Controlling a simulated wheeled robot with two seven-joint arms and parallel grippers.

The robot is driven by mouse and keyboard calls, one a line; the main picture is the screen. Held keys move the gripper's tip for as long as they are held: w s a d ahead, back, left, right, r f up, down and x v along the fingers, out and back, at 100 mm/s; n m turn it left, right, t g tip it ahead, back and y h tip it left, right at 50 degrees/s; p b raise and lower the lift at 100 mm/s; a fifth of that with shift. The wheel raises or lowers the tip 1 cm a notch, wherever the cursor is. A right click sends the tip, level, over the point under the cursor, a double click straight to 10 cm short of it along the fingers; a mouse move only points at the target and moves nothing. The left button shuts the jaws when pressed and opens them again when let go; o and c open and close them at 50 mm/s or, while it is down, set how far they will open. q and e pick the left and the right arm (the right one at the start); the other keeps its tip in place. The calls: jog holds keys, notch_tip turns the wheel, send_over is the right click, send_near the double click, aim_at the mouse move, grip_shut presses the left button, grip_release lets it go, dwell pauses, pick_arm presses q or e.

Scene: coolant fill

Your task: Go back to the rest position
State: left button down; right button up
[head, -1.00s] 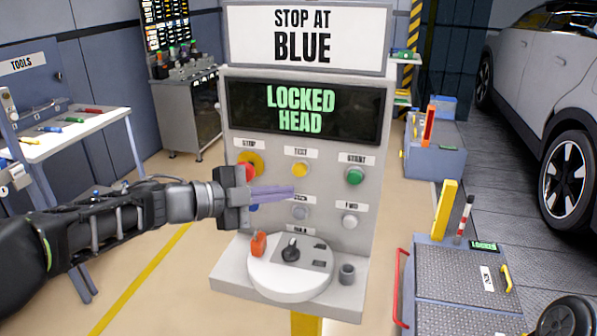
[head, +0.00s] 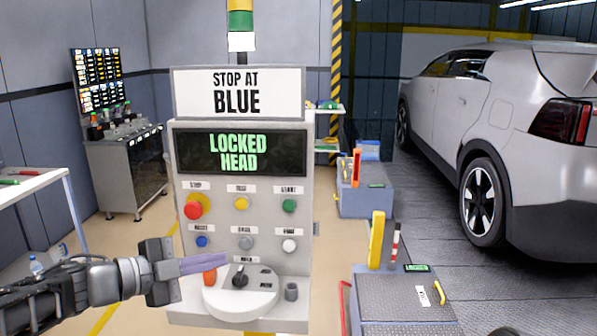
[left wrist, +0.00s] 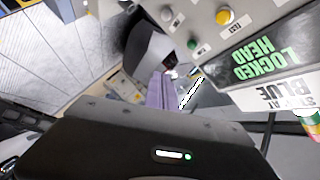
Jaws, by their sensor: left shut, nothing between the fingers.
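My left gripper (head: 205,265) is shut and empty, its purple fingers pressed together. In the head view it is in front of the lower left of the grey control console (head: 294,215), below the blue button and near the orange knob (head: 210,276). Whether it touches the console cannot be told. In the left wrist view the shut fingers (left wrist: 160,92) point away from the camera, with the console's screen (left wrist: 262,62) to the right. The screen (head: 239,152) reads "LOCKED HEAD" under a sign (head: 238,92) reading "STOP AT BLUE". My right gripper is not in view.
The console carries a red button (head: 194,209), a blue button (head: 202,242) and a black selector (head: 240,280) on a round white plate. A low grey cart (head: 400,300) with a yellow post stands to the right. A silver car (head: 490,110) is parked beyond.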

pick_arm(q)
jog(key=w+a+f+n+t+y, duration=0.3)
jog(key=w+f+n+t+y, duration=0.15)
jog(key=f+n, duration=0.6)
jog(key=s+d+f+n+g+y, duration=0.15)
jog(key=f+n, duration=0.25)
jog(key=f, duration=0.5)
jog(key=s+d+f+n+g+y, duration=0.1)
jog(key=s+f+n+g, duration=0.2)
jog(key=f, duration=0.6)
jog(key=s+d+f+n+g, duration=0.2)
jog(key=s+f, duration=0.4)
jog(key=f, duration=0.2)
jog(key=s+d+f+n+g, duration=0.2)
jog(key=s+f+g, duration=0.1)
jog(key=s+f, duration=0.4)
jog(key=s+d+f+g, duration=0.2)
jog(key=s+f, duration=0.3)
jog(key=s, duration=0.3)
jog(key=s+d+f+n+g, duration=0.1)
jog(key=s+d+f+g, duration=0.1)
jog(key=s+f, duration=0.3)
jog(key=s+d, duration=0.1)
jog(key=s, duration=0.3)
jog(key=shift+d+g, duration=0.25)
jog(key=shift+g, duration=0.15)
